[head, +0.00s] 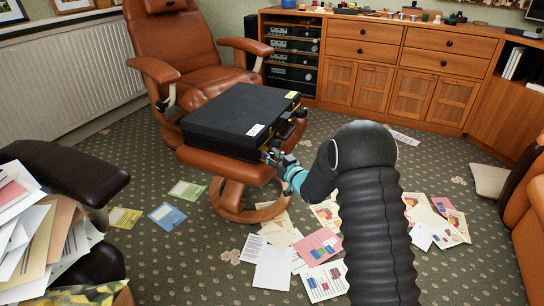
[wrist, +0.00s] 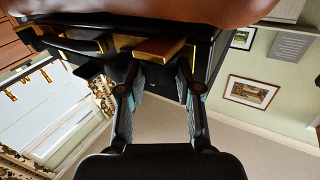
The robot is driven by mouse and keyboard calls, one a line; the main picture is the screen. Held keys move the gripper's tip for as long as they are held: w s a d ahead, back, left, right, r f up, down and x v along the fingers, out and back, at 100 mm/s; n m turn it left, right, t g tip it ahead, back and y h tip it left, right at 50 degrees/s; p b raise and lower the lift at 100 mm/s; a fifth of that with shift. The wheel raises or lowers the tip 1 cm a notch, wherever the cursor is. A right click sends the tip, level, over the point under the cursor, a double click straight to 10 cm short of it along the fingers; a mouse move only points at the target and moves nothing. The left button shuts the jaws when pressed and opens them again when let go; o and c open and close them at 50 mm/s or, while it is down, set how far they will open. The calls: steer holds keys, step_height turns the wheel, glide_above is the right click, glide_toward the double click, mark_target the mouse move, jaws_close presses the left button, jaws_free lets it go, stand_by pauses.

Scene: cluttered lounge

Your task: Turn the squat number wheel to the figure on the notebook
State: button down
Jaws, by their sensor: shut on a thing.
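A black briefcase (head: 245,116) lies closed on the brown leather footstool (head: 227,165), with white labels and brass-coloured fittings on its lock side. My gripper (head: 276,158) is at that side, touching or nearly touching it. In the wrist view my gripper (wrist: 163,85) has a finger on either side of a dark part of the case front, shut on what appears to be the squat number wheel. The wheel's figures cannot be read. A brown block with a gold edge (wrist: 160,48) sits just beyond the fingertips. I cannot pick out the notebook for certain.
Loose papers (head: 272,265) lie on the carpet below and beside my arm. Coloured cards (head: 168,216) lie left of the footstool. A leather armchair (head: 180,55) stands behind it, a wooden cabinet (head: 385,60) along the back. A paper-laden dark seat (head: 75,165) is at left.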

steer(key=n+g+y, duration=0.2)
steer(key=g, duration=0.1)
steer(key=n+g+y, duration=0.1)
steer(key=n+y, duration=0.1)
steer(key=shift+w+d+g, duration=0.2)
steer(key=shift+w+g, duration=0.05)
steer(key=shift+g, duration=0.15)
steer(key=shift+w+n+g+y+p, duration=0.1)
steer(key=shift+n+g+y+p, duration=0.35)
steer(key=shift+n+g, duration=0.5)
steer(key=shift+w+n+g+y+p, duration=0.15)
steer(key=shift+n+g+y, duration=0.4)
steer(key=shift+g, duration=0.8)
steer(key=shift+s+g, duration=0.15)
steer(key=shift+g, duration=0.15)
steer(key=c, duration=1.1)
jaws_free()
steer(key=shift+a, duration=0.15)
steer(key=shift+o, duration=0.2)
steer(key=v, duration=1.2)
